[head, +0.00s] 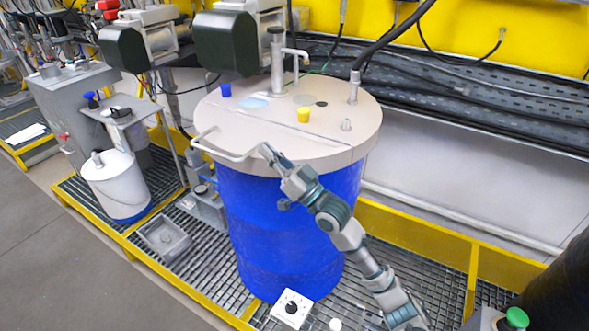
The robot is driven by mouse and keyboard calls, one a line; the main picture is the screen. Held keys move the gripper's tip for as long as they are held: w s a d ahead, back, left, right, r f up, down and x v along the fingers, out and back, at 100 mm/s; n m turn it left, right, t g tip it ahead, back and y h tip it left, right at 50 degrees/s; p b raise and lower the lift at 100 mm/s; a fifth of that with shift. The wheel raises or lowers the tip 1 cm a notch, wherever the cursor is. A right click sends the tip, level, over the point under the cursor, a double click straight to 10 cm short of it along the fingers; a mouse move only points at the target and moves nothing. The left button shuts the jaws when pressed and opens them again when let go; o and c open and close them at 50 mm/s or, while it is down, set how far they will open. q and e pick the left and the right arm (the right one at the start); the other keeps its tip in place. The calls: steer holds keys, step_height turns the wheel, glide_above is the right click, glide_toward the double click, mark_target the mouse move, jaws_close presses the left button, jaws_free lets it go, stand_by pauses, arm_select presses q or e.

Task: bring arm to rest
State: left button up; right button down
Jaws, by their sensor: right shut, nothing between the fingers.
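My right arm reaches up from the lower right of the head view. Its gripper (266,150) is shut and empty, at the front edge of the beige drum lid (300,148). The fingertips are beside the right end of the lid's pale bar handle (222,152); I cannot tell whether they touch it. The lid sits on a blue drum (285,235), and my right forearm covers part of the drum's right side. My left gripper is not in view.
A yellow-edged grating (165,205) lies around the drum. A white bucket (115,185) and grey cabinet stand at the left. A white box with a black knob (291,309) is below the drum. A dark cylinder (560,285) and green button (517,318) are at lower right.

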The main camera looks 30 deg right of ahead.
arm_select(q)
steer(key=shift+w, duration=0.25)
arm_select(e)
steer(key=v, duration=0.6)
steer(key=shift+s+f, duration=0.15)
steer(key=shift+f, duration=0.15)
